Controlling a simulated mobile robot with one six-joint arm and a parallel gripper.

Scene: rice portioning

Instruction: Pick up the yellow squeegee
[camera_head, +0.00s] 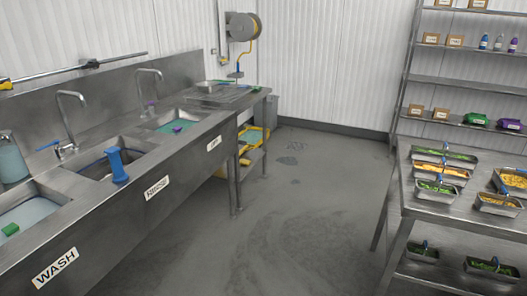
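No squeegee shows clearly enough to name with certainty. A small yellow piece (5,84) shows at the left edge, on a long grey bar (120,59) above the sinks; the edge of the picture cuts it off, and I cannot tell what it is. My gripper is not in view.
A steel sink counter with WASH (55,267) and RINSE (157,187) labels runs along the left. A blue-handled thing (115,165) stands at the middle sink. A steel table (430,207) with food trays and a shelf rack (440,83) are right. The grey floor (290,215) between is clear.

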